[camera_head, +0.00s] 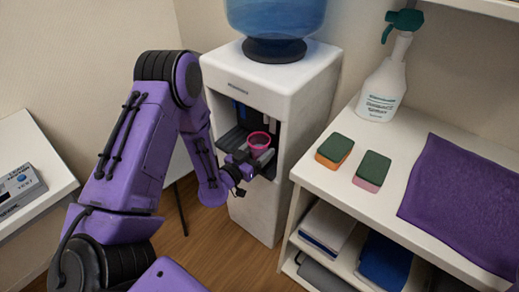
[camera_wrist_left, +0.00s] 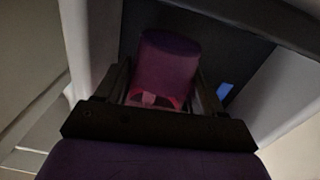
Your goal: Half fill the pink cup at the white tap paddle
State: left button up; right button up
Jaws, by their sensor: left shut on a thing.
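The pink cup (camera_head: 259,141) is upright at the front of the water dispenser's dark recess. My left gripper (camera_head: 251,159) is shut on the cup, with its fingers around the lower part. In the left wrist view the cup (camera_wrist_left: 167,62) looks dark purple-pink between the two fingers (camera_wrist_left: 162,100). The white water dispenser (camera_head: 291,101) carries a blue water bottle (camera_head: 275,14) on top. A small blue part (camera_wrist_left: 224,91) shows right of the cup in the wrist view. I cannot clearly make out the white paddle or the water level in the cup. My right gripper is out of view.
A white shelf unit (camera_head: 330,184) stands right of the dispenser. On it are two sponges (camera_head: 335,149) (camera_head: 373,168), a spray bottle (camera_head: 383,88) and a purple cloth (camera_head: 465,200). A white table (camera_head: 30,150) with a grey box (camera_head: 18,187) is at left.

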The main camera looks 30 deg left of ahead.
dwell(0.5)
pick_arm(q)
jog(key=s+b, duration=0.3)
jog(key=s, duration=0.7)
jog(key=shift+a+b, duration=0.35)
jog(key=shift+a, duration=0.05)
